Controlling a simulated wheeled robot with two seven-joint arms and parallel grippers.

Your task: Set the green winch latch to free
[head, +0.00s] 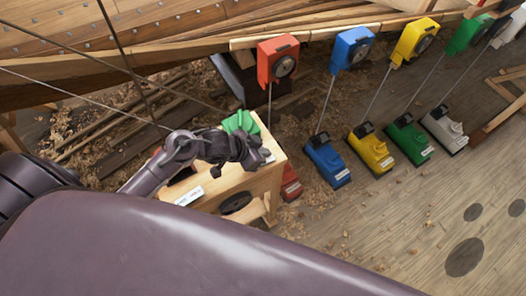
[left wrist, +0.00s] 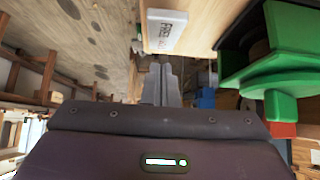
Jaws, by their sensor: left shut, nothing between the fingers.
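Green winch parts (head: 240,122) show on top of a light wooden box (head: 262,185), partly hidden behind my left gripper (head: 252,152). In the left wrist view, a green flange and drum-like part (left wrist: 285,75) fill the right side. I cannot tell which green part is the latch, or its setting. A white plate (left wrist: 167,31) reading "FREE" is on the wood near the top of that view. My left gripper's fingers (left wrist: 160,82) are together, empty, below the plate and left of the green parts. I see no contact between them. My right gripper is not in view.
Red (head: 278,60), blue (head: 352,48) and yellow (head: 415,40) units hang along the hull edge, with cables down to coloured floor blocks, including a blue one (head: 328,163). A white label (head: 189,196) is on the box's left. Plank floor at right is mostly clear.

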